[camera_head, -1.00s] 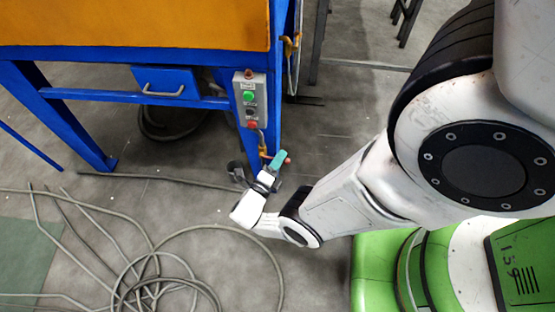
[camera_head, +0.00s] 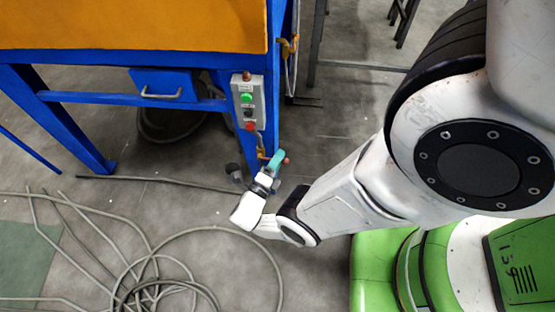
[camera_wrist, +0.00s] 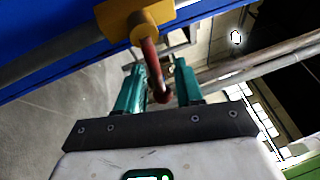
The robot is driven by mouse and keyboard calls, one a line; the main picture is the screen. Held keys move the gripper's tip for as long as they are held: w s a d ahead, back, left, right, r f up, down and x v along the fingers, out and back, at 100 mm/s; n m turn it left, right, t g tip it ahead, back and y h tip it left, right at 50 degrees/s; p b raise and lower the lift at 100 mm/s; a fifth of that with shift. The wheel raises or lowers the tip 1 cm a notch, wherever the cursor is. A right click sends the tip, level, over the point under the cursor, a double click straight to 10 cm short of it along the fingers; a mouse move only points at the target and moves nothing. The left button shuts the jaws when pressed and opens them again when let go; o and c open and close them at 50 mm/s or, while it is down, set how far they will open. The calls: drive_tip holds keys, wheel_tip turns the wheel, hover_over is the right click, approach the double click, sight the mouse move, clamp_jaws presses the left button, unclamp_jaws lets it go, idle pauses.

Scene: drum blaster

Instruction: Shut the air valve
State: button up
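The air valve shows in the wrist view as a yellow body (camera_wrist: 139,22) with a red-brown lever (camera_wrist: 153,68) that bends down from it. My gripper (camera_wrist: 159,82) has two teal fingers, one on each side of the lever. The fingers stand apart, with a gap visible beside the lever, so the gripper looks open around it. Whether a finger touches the lever cannot be told. In the head view my gripper (camera_head: 276,160) is beside the blue leg, below the control box, and partly hides the valve. A small red tip (camera_head: 286,161) shows just right of the fingers.
The blue blaster cabinet's leg (camera_head: 271,100) stands close by, with a grey control box (camera_head: 248,101) on it. A dark cup-shaped part (camera_head: 234,171) is left of my gripper. Grey hose (camera_head: 210,228) lies coiled on the floor at lower left.

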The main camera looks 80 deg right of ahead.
drive_tip(key=b+v, duration=0.1)
drive_tip(key=v, duration=0.9)
drive_tip(key=shift+w+a+b, duration=0.2)
drive_tip(key=shift+a+b, duration=0.15)
drive_tip(key=shift+b, duration=0.05)
idle(0.5)
drive_tip(key=s+a+f+m+t+y, duration=0.1)
drive_tip(key=s+a+m+y, duration=0.15)
drive_tip(key=m+y, duration=0.6)
drive_tip(key=s+a+m+y, duration=0.2)
drive_tip(key=a+m+y, duration=0.15)
drive_tip(key=m, duration=0.95)
drive_tip(key=w+a+r+m+t+y, duration=0.2)
drive_tip(key=a+r+m+t+y, duration=0.45)
drive_tip(key=r+m, duration=0.35)
wheel_tip(320, 180, up, 30)
drive_tip(key=a+n+p, duration=0.1)
drive_tip(key=p, duration=2.7)
drive_tip(key=shift+w+t, duration=0.1)
drive_tip(key=shift+t, duration=0.15)
